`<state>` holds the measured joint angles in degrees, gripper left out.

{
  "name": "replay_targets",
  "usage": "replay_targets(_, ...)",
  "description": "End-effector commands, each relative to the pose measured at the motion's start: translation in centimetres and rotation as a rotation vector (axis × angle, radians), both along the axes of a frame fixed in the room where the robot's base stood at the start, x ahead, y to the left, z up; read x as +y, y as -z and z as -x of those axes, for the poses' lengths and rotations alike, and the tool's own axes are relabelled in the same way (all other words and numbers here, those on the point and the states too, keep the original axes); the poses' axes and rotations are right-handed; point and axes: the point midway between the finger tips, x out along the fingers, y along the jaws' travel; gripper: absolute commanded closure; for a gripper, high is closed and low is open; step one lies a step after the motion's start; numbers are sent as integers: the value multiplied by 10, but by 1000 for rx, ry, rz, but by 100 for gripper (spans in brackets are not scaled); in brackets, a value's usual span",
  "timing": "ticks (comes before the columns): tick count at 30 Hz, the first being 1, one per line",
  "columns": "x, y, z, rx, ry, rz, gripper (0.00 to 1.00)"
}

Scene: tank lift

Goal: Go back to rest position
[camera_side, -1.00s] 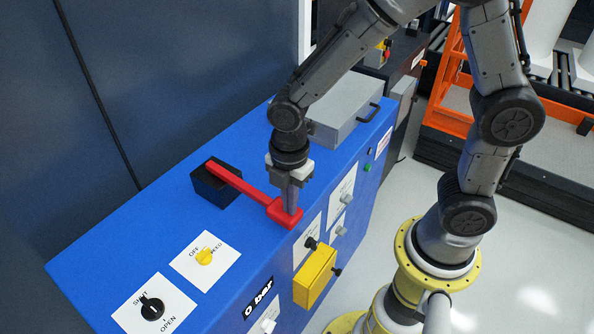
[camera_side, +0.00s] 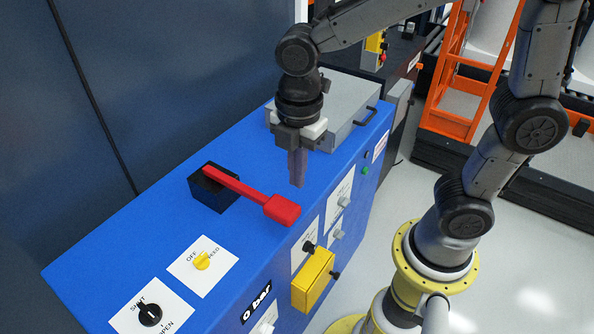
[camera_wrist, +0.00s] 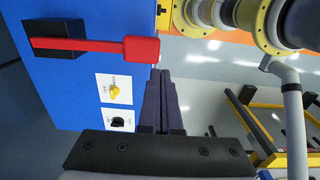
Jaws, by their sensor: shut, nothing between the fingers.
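My gripper (camera_side: 297,184) is shut and empty, pointing down above the blue cabinet (camera_side: 130,240). The red lever (camera_side: 246,192) runs from a black block (camera_side: 208,190) on the cabinet top to a wide red end. My fingertips are just behind and to the right of that end in the side view and appear apart from it. In the wrist view my fingers (camera_wrist: 163,85) show closed together, with the red lever (camera_wrist: 95,46) to their upper left.
A grey box with a handle (camera_side: 345,110) stands on the cabinet behind my gripper. A yellow knob (camera_side: 202,261), a black knob (camera_side: 150,315) and a yellow box (camera_side: 313,281) are nearer the front. An orange frame (camera_side: 455,90) stands at the back right.

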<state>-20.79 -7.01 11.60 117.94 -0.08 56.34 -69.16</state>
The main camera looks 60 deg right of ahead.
Motion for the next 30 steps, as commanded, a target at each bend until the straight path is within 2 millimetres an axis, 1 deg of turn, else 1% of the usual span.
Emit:
replay_targets(8,0,0,0,0,0,0,100)
replay_targets(11,-4,-2,-2,-9,16,-3,100)
replay_targets(14,-17,-20,-2,-66,59,-23,100)
replay_targets(17,-39,-43,8,-148,141,-48,100)
replay_targets(20,-63,-62,29,-243,345,-87,100)
replay_targets(21,-71,-67,39,-277,447,-108,100)
replay_targets(23,-83,-73,55,-327,615,-147,100)
replay_targets(24,-89,-75,66,-356,734,-175,100)
replay_targets(27,-98,-74,86,-404,1003,-251,100)
replay_targets(30,-102,-68,99,-412,1219,-315,100)
